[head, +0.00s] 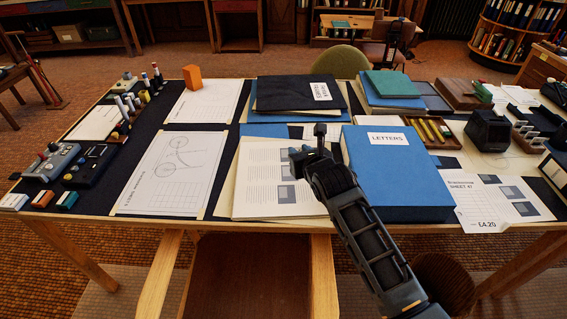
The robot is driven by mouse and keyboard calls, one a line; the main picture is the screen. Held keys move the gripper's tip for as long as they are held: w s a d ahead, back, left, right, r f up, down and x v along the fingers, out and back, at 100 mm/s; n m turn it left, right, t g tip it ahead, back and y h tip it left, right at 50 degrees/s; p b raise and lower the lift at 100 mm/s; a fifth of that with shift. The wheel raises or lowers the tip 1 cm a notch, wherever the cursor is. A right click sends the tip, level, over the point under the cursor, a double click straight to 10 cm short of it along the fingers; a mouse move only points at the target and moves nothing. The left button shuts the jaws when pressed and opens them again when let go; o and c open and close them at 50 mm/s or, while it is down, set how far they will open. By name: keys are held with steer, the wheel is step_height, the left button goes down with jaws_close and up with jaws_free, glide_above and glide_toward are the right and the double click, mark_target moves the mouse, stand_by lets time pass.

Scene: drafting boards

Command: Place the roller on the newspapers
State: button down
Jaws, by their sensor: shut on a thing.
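My gripper (311,154) reaches in over the middle of the table. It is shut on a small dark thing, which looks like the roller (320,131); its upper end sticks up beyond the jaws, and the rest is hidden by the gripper. The newspapers (262,184) are a white stack of printed sheets with text columns and grey picture blocks, left of my arm. My gripper is over or near their right edge; I cannot tell whether the roller touches them.
A blue box marked LETTERS (397,168) stands close to the right of my arm. Dark and blue folders (300,93) lie behind the newspapers. A bicycle drawing (174,170) lies to the left. A chair (250,275) stands at the front edge.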

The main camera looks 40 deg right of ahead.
steer(key=d, duration=0.4)
steer(key=shift+m+h, duration=0.4)
steer(key=a+f+b, duration=0.2)
steer(key=a, duration=0.1)
steer(key=w+a+f+b, duration=0.1)
steer(key=a+f+b, duration=0.1)
steer(key=a, duration=0.2)
steer(key=w+a+f+b, duration=0.1)
steer(key=a+f+b, duration=0.1)
steer(key=a, duration=0.1)
steer(key=shift+a+f+b, duration=0.25)
steer(key=shift+f+b, duration=0.1)
steer(key=shift+b, duration=0.05)
step_height(320, 180, down, 4)
steer(key=shift+f+b, duration=0.1)
steer(key=shift+b, duration=0.3)
steer(key=shift+w, duration=0.1)
steer(key=c, duration=0.9)
jaws_free()
steer(key=shift+o, duration=0.2)
